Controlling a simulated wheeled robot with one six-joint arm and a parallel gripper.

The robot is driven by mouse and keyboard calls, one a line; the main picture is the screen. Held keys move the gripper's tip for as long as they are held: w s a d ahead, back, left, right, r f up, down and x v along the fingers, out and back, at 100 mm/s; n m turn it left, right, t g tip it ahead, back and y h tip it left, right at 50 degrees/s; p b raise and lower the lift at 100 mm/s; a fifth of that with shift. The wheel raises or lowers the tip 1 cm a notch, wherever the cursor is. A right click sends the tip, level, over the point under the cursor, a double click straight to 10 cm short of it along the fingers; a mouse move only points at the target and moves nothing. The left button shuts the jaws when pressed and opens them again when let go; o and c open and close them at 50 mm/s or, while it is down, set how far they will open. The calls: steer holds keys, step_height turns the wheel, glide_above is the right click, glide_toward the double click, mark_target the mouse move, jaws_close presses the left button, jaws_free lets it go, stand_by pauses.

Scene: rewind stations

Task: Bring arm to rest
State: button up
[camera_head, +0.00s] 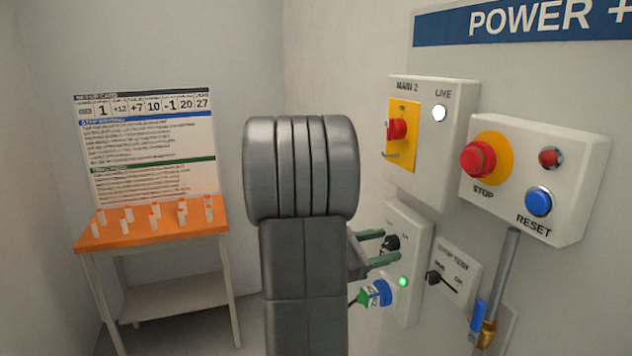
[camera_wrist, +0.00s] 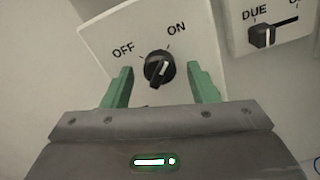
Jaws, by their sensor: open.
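My gripper (camera_head: 378,248) is in front of the wall panels, right of my grey arm. In the wrist view my gripper (camera_wrist: 159,72) is open, with one green finger at each side of a black rotary knob (camera_wrist: 157,69). Clear gaps show between the fingers and the knob, and nothing is held. In the head view the knob (camera_head: 390,244) shows partly between the fingers. I cannot tell how far the fingertips reach along it.
A green lamp (camera_head: 403,282) is lit below the knob, beside a blue-and-green plug (camera_head: 376,293). A DUE switch (camera_wrist: 263,35) is at right. Above are the MAIN 2 box (camera_head: 455,120) and STOP/RESET box (camera_head: 570,150). An orange-topped table (camera_head: 150,240) with several white-and-orange pieces stands left.

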steer(key=shift+r+n+p, duration=0.15)
steer(key=shift+n+p, duration=0.55)
steer(key=shift+p, duration=0.2)
